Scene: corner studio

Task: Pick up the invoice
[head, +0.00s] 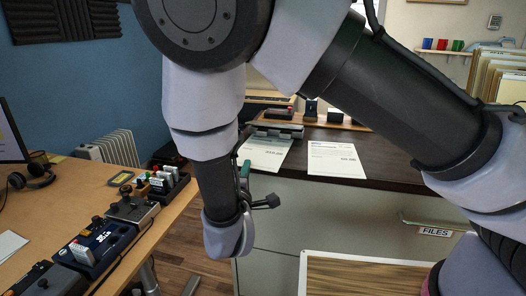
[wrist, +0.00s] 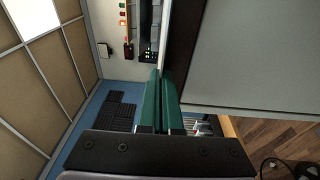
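Two white printed sheets lie on the dark counter top (head: 385,168) in the head view. The right sheet (head: 336,160) lies flat and uncovered, close to the front edge. The left sheet (head: 264,153) has its far end at a dark device. The print is too small to tell which is the invoice. My gripper (wrist: 160,75) has green fingers side by side with nothing visible between them; they look shut. In the head view it is mostly hidden behind my wrist, in front of the counter and left of the sheets.
A dark device (head: 278,130) stands behind the left sheet. A desk (head: 60,190) with control boxes is at left. A framed board (head: 365,275) stands low in front of the cabinet (head: 330,210). File folders (head: 490,75) are at right.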

